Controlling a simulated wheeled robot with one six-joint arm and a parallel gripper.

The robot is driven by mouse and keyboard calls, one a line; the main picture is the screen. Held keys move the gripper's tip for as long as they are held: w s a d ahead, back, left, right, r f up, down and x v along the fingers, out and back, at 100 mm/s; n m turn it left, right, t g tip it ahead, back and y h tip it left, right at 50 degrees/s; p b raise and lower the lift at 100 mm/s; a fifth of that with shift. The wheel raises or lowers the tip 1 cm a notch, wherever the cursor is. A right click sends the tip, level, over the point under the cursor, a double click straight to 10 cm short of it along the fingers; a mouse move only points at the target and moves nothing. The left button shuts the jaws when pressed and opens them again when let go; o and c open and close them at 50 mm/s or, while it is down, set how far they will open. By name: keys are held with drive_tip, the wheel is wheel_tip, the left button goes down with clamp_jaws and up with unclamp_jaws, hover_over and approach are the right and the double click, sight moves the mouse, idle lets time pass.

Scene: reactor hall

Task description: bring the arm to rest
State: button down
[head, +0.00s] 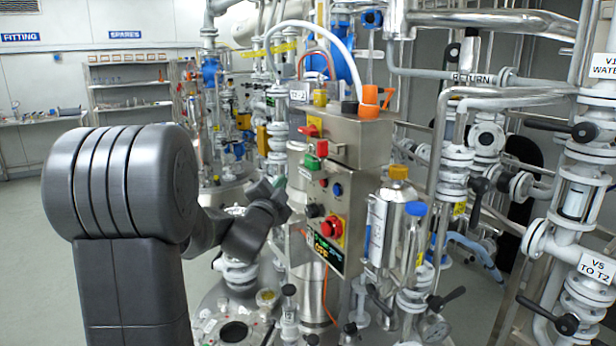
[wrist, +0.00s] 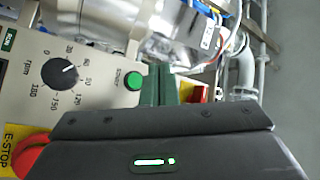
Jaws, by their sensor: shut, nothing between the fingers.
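My arm (head: 125,190) rises at the left of the head view and bends toward the steel control box. My gripper (head: 279,190) is at the left side of that box (head: 350,140); from the head view I cannot tell whether it touches. In the wrist view my gripper's green fingers (wrist: 158,86) are shut with nothing between them. They are close to the panel's green button (wrist: 133,81); contact cannot be judged.
The panel carries an rpm dial (wrist: 60,72) and a red E-stop (wrist: 30,155). Pipes and valves (head: 580,200) crowd the right side. Glass and steel vessels stand behind my gripper. Open floor (head: 25,220) lies at the left, with shelves (head: 128,85) beyond.

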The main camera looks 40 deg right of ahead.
drive_tip(key=shift+d, duration=0.1)
drive_tip(key=p, duration=0.1)
drive_tip(key=d+p, duration=0.1)
drive_tip(key=p, duration=0.1)
drive_tip(key=shift+d+r, duration=0.25)
drive_tip(key=shift+d, duration=0.05)
drive_tip(key=p, duration=0.2)
drive_tip(key=shift+s+d+p, duration=0.1)
drive_tip(key=shift+p, duration=0.3)
drive_tip(key=a, duration=0.2)
drive_tip(key=a+b, duration=0.1)
drive_tip(key=a, duration=0.2)
drive_tip(key=shift+w+a+f+b, duration=0.25)
drive_tip(key=shift+w+a+b, duration=0.1)
drive_tip(key=shift+a+b, duration=0.05)
drive_tip(key=shift+d, duration=0.1)
